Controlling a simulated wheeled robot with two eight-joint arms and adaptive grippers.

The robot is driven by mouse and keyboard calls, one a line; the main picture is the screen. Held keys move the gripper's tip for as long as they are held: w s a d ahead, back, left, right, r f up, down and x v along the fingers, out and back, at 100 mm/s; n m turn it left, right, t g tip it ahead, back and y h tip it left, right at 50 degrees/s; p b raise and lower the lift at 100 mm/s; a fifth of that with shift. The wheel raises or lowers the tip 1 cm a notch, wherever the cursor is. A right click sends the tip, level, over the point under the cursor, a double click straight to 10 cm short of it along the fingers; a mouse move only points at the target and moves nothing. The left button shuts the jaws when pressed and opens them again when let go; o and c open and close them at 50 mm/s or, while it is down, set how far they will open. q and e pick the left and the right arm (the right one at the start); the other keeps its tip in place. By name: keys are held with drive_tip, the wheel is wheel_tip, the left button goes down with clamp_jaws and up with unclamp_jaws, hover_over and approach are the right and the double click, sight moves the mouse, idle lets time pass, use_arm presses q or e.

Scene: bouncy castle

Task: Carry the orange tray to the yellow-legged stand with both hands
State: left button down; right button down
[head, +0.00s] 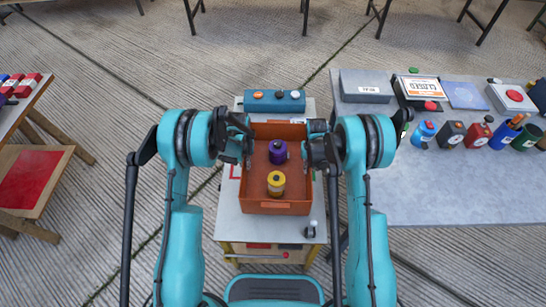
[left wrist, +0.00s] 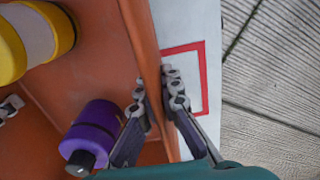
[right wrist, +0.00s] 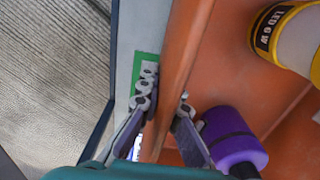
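The orange tray (head: 262,207) is over the pale top of a small stand (head: 227,225) with yellow legs, in the middle of the head view. I cannot tell whether it rests on the top or is slightly above it. It holds a purple spool-like item (head: 278,152) and a yellow one (head: 276,184). My left gripper (head: 245,145) has its fingers on both sides of the tray's left wall, closed against it, as the left wrist view (left wrist: 158,95) shows. My right gripper (head: 312,150) grips the right wall likewise, seen in the right wrist view (right wrist: 165,98).
A blue box (head: 274,101) lies behind the tray on the same top. A small grey-black item (head: 310,229) stands at its front right corner. A grey table (head: 440,185) with boxes and mugs is at the right. A wooden table with a red panel (head: 32,178) is at the left.

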use_arm(q)
drive_tip(key=shift+f, duration=0.1)
use_arm(e)
drive_tip(key=shift+w, duration=0.15)
use_arm(q)
drive_tip(key=shift+f, duration=0.15)
use_arm(e)
drive_tip(key=shift+f, duration=0.25)
